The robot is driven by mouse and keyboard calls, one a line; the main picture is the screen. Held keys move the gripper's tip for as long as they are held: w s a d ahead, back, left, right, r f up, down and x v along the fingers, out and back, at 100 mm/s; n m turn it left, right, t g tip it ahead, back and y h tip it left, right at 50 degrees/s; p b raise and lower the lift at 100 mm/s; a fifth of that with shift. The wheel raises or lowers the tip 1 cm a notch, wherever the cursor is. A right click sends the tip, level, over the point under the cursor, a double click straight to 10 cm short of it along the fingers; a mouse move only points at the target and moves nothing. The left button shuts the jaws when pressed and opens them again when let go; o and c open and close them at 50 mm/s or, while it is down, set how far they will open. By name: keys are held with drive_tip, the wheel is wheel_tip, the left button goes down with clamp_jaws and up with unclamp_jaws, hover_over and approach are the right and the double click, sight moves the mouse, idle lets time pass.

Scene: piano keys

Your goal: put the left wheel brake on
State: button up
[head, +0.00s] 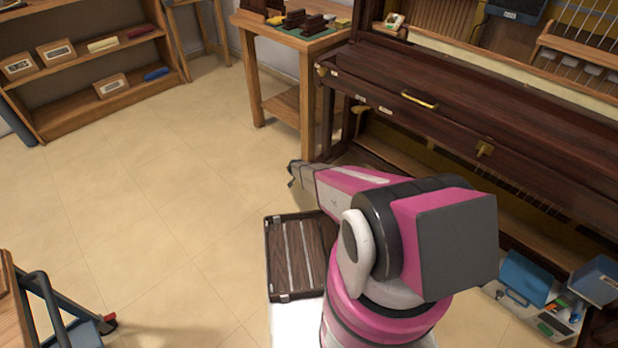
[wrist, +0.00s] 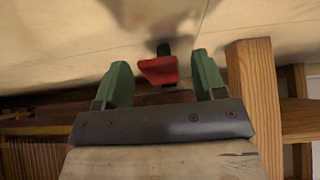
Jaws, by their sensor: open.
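A red brake pedal (wrist: 159,70) with a small dark part at its far end shows in the wrist view, near the pale floor. My gripper (wrist: 160,80) is open, with one green finger on each side of the pedal in the picture. The pedal appears between or just beyond the fingertips, and I cannot tell whether they touch. In the head view my gripper (head: 292,174) is low, left of the dark upright piano (head: 460,115) and near a wooden table leg. I cannot make out this pedal in the head view.
A wooden table (head: 291,38) with dark blocks stands behind my gripper. A dark slatted wooden panel (head: 292,290) lies beside my arm. A blue-grey frame with a red tip (head: 109,321) is at lower left. Blue boxes (head: 526,277) sit at lower right.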

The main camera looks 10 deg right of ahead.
drive_tip(key=v, duration=1)
drive_tip(key=shift+s+a+r, duration=0.1)
drive_tip(key=s+d+r+n+g+y, duration=0.1)
drive_tip(key=s+r+n+y, duration=0.1)
drive_tip(key=s+r, duration=0.9)
drive_tip(key=s+d+r+n+g+y, duration=0.1)
drive_tip(key=s+r+n, duration=0.4)
drive_tip(key=s+r, duration=0.6)
drive_tip(key=s+d+r+n+g+y, duration=0.2)
drive_tip(key=s+r, duration=0.9)
drive_tip(key=r, duration=0.9)
drive_tip(key=shift+d+r+n+y, duration=0.3)
drive_tip(key=shift+d+n, duration=0.45)
drive_tip(key=shift+n, duration=0.15)
